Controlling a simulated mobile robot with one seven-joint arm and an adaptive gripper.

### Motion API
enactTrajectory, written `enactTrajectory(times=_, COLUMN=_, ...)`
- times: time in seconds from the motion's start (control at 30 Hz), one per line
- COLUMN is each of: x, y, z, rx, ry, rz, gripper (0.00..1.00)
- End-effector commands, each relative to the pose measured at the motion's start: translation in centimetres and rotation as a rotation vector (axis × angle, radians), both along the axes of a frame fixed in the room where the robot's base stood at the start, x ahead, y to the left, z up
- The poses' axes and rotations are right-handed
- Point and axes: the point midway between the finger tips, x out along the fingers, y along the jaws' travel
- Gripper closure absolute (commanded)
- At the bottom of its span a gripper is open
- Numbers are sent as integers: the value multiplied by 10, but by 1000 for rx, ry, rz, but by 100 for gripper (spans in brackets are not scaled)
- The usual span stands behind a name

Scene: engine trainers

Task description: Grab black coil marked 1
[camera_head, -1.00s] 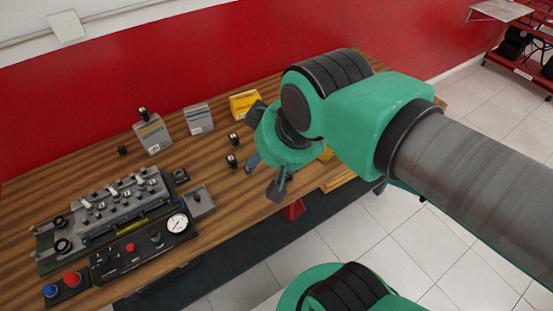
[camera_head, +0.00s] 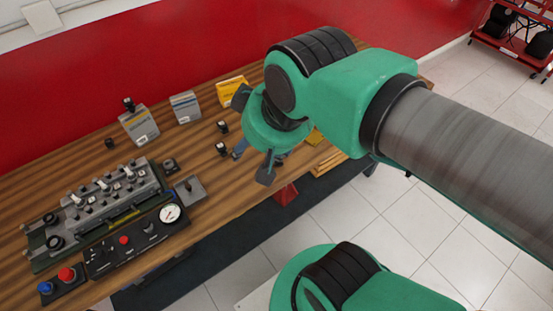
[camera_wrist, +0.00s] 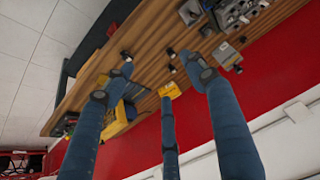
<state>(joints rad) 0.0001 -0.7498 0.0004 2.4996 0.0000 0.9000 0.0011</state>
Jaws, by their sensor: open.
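Two small black coils with pale marks stand on the wooden table, the far coil (camera_head: 222,126) and the near coil (camera_head: 220,149). Another small black piece (camera_head: 128,104) sits on top of a grey box, and one more (camera_head: 109,143) stands left of that box. The numbers are too small to read, so I cannot tell which is marked 1. My gripper (camera_head: 252,162) is just right of the near coil, fingers spread and empty. In the wrist view, my gripper (camera_wrist: 163,76) has small black pieces (camera_wrist: 171,53) beyond and between its blue fingers.
Grey boxes (camera_head: 139,126) and a yellow box (camera_head: 230,90) stand along the red wall. An engine block trainer (camera_head: 105,196) and a panel with a gauge (camera_head: 169,213) fill the table's left. Bare wood lies around the two standing coils.

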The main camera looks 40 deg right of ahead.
Motion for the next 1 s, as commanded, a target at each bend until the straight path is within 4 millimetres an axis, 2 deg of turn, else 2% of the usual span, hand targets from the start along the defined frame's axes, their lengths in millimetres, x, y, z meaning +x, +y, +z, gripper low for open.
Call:
enactTrajectory(times=0.27, x=18, y=-8, z=-3, rx=40, ry=37, rz=-103, gripper=44)
enactTrajectory(times=0.43, x=48, y=-24, z=-13, rx=108, ry=95, rz=-290, gripper=44)
enactTrajectory(times=0.57, x=77, y=-43, z=-29, rx=170, ry=150, rz=-483, gripper=44)
enactTrajectory(times=0.77, x=118, y=-78, z=-67, rx=259, ry=228, rz=-799, gripper=44)
enactTrajectory(times=1.0, x=153, y=-124, z=-129, rx=342, ry=309, rz=-1188, gripper=44)
